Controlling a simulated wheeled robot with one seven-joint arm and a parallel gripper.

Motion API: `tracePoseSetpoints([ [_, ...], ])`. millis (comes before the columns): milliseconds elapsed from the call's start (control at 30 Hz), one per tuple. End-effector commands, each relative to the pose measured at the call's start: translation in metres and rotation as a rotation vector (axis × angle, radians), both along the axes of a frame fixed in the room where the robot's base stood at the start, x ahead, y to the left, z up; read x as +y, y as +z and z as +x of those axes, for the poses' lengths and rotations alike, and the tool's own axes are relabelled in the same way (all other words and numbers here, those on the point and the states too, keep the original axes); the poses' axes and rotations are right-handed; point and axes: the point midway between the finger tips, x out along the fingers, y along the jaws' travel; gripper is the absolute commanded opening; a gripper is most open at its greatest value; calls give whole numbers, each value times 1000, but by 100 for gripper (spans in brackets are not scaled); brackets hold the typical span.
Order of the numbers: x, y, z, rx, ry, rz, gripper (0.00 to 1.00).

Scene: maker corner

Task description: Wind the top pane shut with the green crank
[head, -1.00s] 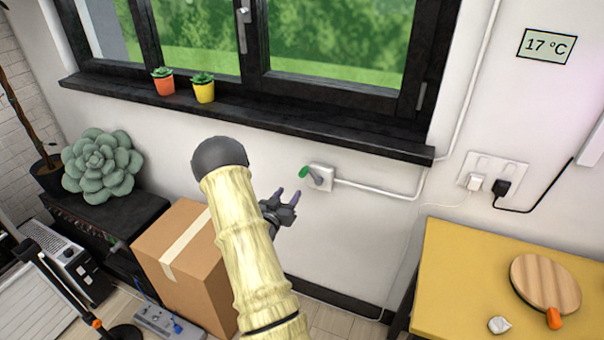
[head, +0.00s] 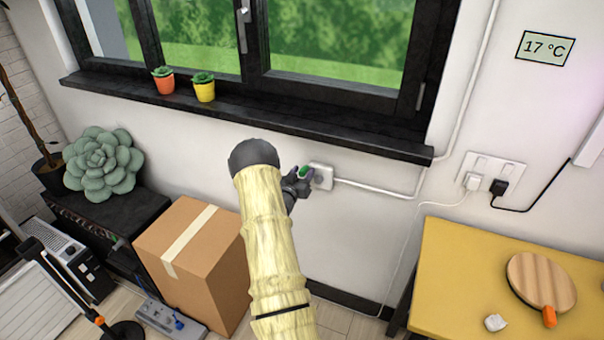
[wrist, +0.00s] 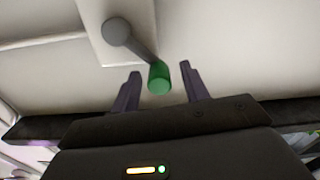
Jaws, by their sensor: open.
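The green crank (head: 304,170) sits on a white wall box below the window sill. In the wrist view its green knob (wrist: 159,77) stands at the end of a grey arm that runs to a round grey hub (wrist: 117,32). My gripper (head: 300,180) is at the crank. In the wrist view my gripper (wrist: 160,88) is open, with one dark finger on each side of the knob and a gap on both sides. The window (head: 330,45) is above; its top pane is not in view.
A black sill (head: 270,122) with two potted succulents (head: 163,80) overhangs the crank. A white conduit (head: 375,188) runs right from the wall box. A cardboard box (head: 190,255) stands on the floor at left, and a yellow table (head: 450,265) at right.

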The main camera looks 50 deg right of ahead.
Motion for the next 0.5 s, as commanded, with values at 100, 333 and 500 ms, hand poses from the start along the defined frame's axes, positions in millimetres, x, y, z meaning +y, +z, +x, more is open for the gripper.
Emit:
tracePoseSetpoints([
  [100, 0, 0, 0, 0, 0, 0, 35],
  [333, 0, 0, 0, 0, 0, 0, 0],
  [500, 0, 0, 0, 2, 0, -1, 0],
])
